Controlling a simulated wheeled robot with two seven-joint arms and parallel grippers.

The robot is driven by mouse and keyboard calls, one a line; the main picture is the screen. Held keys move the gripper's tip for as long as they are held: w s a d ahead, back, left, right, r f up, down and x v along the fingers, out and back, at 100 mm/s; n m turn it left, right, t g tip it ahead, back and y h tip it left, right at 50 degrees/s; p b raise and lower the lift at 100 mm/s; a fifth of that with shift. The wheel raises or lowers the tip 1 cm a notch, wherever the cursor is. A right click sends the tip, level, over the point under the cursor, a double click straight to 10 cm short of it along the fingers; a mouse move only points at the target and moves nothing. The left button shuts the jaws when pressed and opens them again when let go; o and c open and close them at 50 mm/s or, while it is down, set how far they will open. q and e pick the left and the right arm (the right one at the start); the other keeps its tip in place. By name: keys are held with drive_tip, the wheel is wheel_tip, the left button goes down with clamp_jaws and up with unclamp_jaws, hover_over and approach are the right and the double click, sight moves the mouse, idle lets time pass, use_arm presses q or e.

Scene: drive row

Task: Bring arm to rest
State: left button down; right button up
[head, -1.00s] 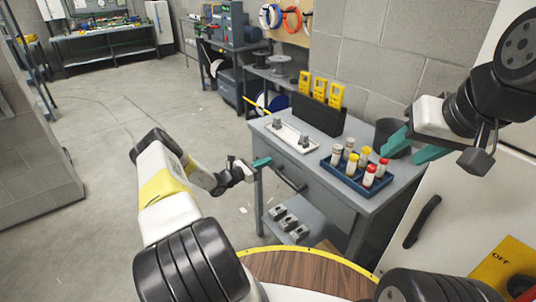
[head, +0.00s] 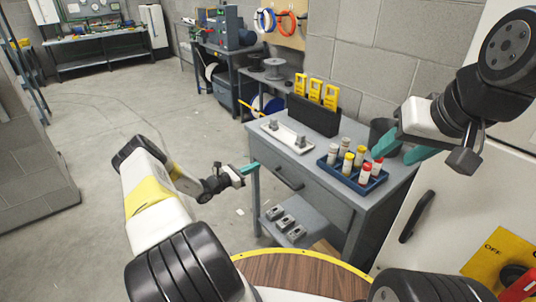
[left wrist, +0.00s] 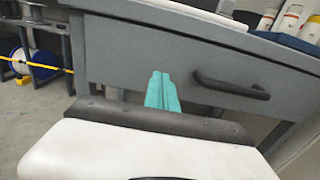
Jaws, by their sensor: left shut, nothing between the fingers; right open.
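My left gripper (head: 249,168) is in front of the grey workbench (head: 335,195), near the left end of its drawer. In the left wrist view its teal fingers (left wrist: 162,92) are together with nothing between them, in front of the drawer face. My right gripper (head: 402,145) is at the right, over the bench's right end, by a dark cup (head: 383,133). Its teal fingers are apart and hold nothing. The cup is partly hidden behind them.
A blue tray (head: 335,175) with several capped bottles stands on the bench. The drawer handle (head: 290,179) sticks out near my left gripper. A white cabinet (head: 450,190) stands at right. Floor at left is clear.

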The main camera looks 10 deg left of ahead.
use_arm(q)
drive_tip(key=v, duration=0.7)
drive_tip(key=s+d+r+m+g+y, duration=0.1)
drive_tip(key=s+d+r+m+g, duration=0.3)
drive_tip(key=r, duration=0.4)
drive_tip(key=s+d+r+m+g, duration=0.3)
drive_tip(key=d+r+m+g, duration=0.15)
drive_tip(key=r+m, duration=0.3)
drive_tip(key=s+d+r+m+g+y, duration=0.1)
drive_tip(key=s+d+r+m+g, duration=0.3)
drive_tip(key=r, duration=0.5)
drive_tip(key=s+r+m+t+y, duration=0.2)
drive_tip(key=s+r+m, duration=0.4)
drive_tip(key=s, duration=0.6)
drive_tip(key=s+d+r+m+t+y, duration=0.1)
drive_tip(key=s+r+m+t+y, duration=0.2)
drive_tip(key=s+r, duration=0.7)
drive_tip(key=s+m+y, duration=0.2)
drive_tip(key=m, duration=0.2)
drive_tip(key=shift+d+r+y, duration=0.3)
drive_tip(key=shift+r, duration=0.05)
